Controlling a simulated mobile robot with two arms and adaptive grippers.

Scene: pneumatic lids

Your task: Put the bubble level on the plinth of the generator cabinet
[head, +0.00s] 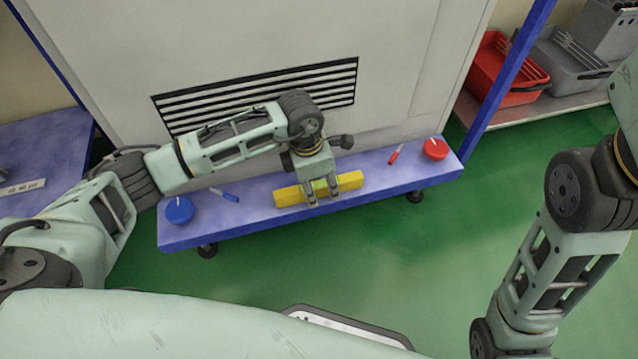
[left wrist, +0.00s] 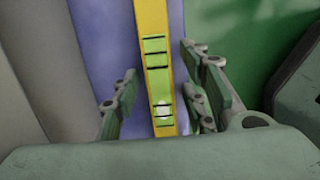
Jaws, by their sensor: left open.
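The yellow bubble level (head: 350,181) lies lengthwise on the blue plinth (head: 230,221) of the grey generator cabinet (head: 390,75). My left gripper (head: 322,200) is over the level's middle, with its fingers pointing down. In the left wrist view the level (left wrist: 155,75) with its green vials runs between the open fingers of the left gripper (left wrist: 158,108), with gaps on both sides. The level seems to rest on the plinth. My right arm shows at the right of the head view, but its gripper is out of frame.
A blue round piece (head: 179,210) and a blue marker (head: 225,195) lie on the plinth's left part. A red round piece (head: 436,149) and a red marker (head: 396,154) lie on its right part. Red (head: 505,75) and grey crates stand on a shelf at upper right. The green floor in front is clear.

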